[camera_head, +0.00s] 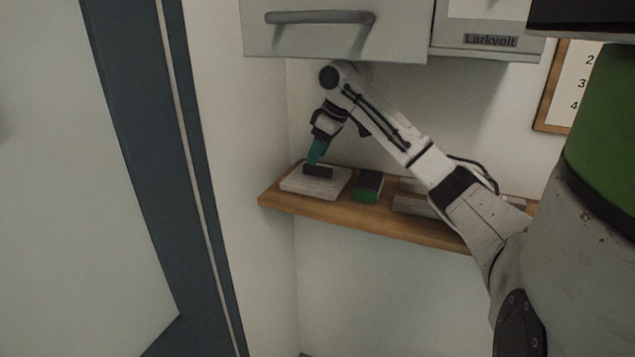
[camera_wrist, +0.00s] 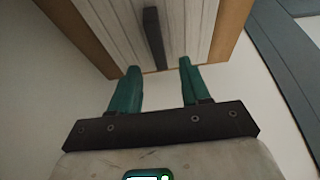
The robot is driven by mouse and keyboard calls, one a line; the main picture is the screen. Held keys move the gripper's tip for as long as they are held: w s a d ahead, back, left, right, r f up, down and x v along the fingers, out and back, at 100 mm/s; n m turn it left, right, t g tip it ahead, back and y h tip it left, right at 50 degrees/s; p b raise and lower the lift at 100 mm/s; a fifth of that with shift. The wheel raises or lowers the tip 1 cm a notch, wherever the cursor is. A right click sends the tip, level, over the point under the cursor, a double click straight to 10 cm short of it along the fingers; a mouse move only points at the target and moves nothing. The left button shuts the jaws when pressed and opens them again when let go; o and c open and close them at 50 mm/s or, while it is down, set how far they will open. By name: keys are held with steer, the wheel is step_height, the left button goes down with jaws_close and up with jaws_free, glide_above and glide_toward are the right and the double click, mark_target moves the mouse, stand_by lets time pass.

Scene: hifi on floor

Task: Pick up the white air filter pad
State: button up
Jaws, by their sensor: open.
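The white air filter pad (camera_head: 300,184) lies flat at the left end of a wooden shelf, and a dark raised bar (camera_head: 318,171) stands on its top. In the wrist view the pad (camera_wrist: 110,22) shows pale ribs, with the dark bar (camera_wrist: 154,38) running along its middle. My gripper (camera_head: 313,162) is over the pad, pointing down. In the wrist view my gripper (camera_wrist: 159,68) is open, its two green fingers apart on either side of the line of the bar. Nothing is between them at the tips that I can tell.
The wooden shelf (camera_head: 390,225) carries a green and black block (camera_head: 368,187) right of the pad and a pale grey object (camera_head: 412,203) further right, partly behind my arm. A grey cabinet (camera_head: 340,45) hangs above. A wall closes the left side.

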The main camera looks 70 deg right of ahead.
mark_target(317, 174)
steer(key=b+x, duration=0.2)
steer(key=x, duration=0.2)
steer(key=shift+b, duration=0.3)
steer(key=shift+c, duration=0.2)
jaws_close()
